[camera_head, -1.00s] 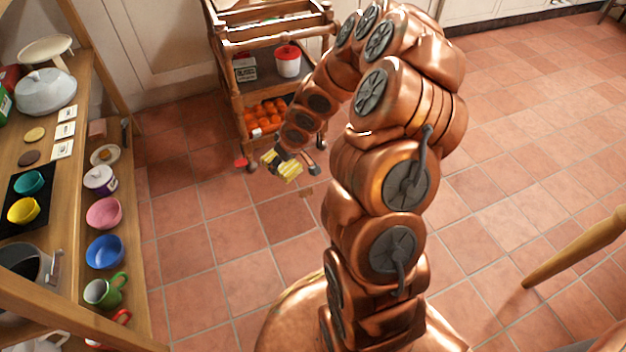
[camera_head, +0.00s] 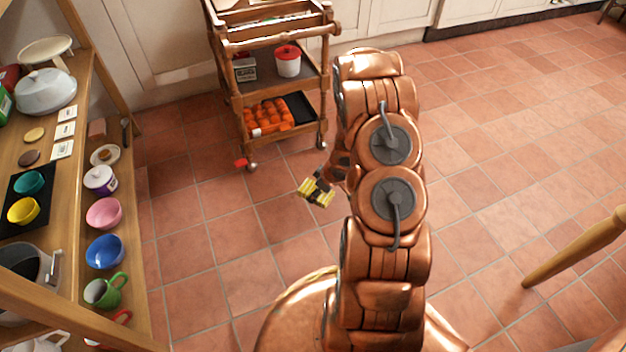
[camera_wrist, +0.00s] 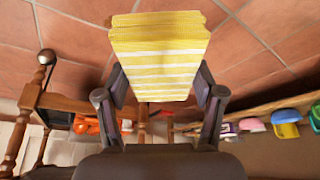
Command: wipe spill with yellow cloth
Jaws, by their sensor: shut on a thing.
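The yellow cloth (camera_head: 317,192) has white stripes and is folded into a block. My gripper (camera_head: 318,186) is shut on it and holds it above the tiled floor, left of my arm. In the wrist view the cloth (camera_wrist: 160,55) sits between the two dark fingers (camera_wrist: 160,90) and covers the upper middle of the picture. I see no clear spill in either current view.
A wooden trolley (camera_head: 238,110) stands behind, holding a white tub with a red lid (camera_head: 288,60) and orange items (camera_head: 268,116). A wooden shelf (camera_head: 140,290) with bowls and cups is on the left. A wooden leg (camera_head: 575,250) is at right. Floor between is open.

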